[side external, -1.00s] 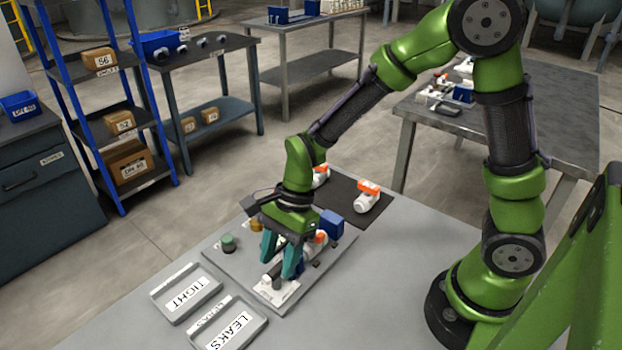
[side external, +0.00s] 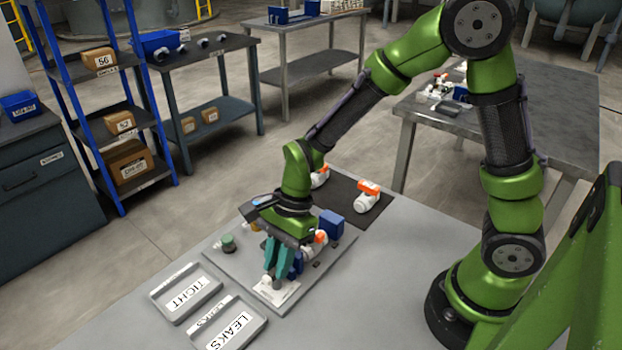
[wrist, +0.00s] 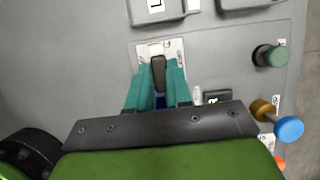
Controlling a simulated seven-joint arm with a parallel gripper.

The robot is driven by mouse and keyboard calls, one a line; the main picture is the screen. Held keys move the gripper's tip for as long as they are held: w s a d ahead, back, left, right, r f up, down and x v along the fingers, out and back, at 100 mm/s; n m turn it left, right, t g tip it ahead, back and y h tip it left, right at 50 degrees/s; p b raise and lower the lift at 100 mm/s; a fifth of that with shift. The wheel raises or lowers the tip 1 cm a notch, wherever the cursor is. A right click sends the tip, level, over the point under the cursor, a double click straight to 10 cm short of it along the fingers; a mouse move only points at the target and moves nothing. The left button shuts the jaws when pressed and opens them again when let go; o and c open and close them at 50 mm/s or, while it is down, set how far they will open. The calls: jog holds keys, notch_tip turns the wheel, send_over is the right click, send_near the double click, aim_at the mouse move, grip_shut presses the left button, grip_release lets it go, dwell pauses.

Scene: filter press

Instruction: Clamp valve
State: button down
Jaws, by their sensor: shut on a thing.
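My gripper (side external: 272,272) points down over the near end of the grey fixture plate (side external: 318,277). Its teal fingers are shut on a dark lever (wrist: 158,72), which stands over a white labelled base (side external: 278,293). In the wrist view the lever shows between the fingertips (wrist: 160,68). A white valve with an orange handle (side external: 320,237) sits on the fixture behind the gripper, partly hidden. Another white and orange valve (side external: 368,196) lies on the dark mat (side external: 345,190), and one more (side external: 320,177) is partly covered by my arm.
A blue block (side external: 331,224) stands on the fixture. A green knob (side external: 228,243) is at its left; a blue knob (wrist: 288,128) shows in the wrist view. The TIGHT tray (side external: 164,311) and LEAKS tray (side external: 262,318) lie left of the fixture. The table's front is clear.

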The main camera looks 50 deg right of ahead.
jog(key=shift+n, duration=0.3)
jog(key=n, duration=0.1)
jog(key=n+g, duration=0.1)
jog(key=n, duration=0.2)
jog(key=shift+w+g, duration=0.25)
jog(key=shift+g, duration=0.15)
jog(key=n, duration=0.2)
jog(key=n+g+h, duration=0.1)
jog(key=n, duration=0.1)
jog(key=shift+w+a+n+g, duration=0.15)
jog(key=shift+n+g, duration=0.15)
jog(key=n+h, duration=0.1)
jog(key=n, duration=0.3)
jog(key=shift+w+a+g+h, duration=0.15)
jog(key=shift+a+g+h, duration=0.05)
jog(key=shift+g+h, duration=0.2)
jog(key=shift+a+n+h, duration=0.15)
jog(key=shift+n+h, duration=0.65)
jog(key=shift+n, duration=1.4)
jog(key=c, duration=1)
grip_release()
jog(key=shift+c, duration=0.2)
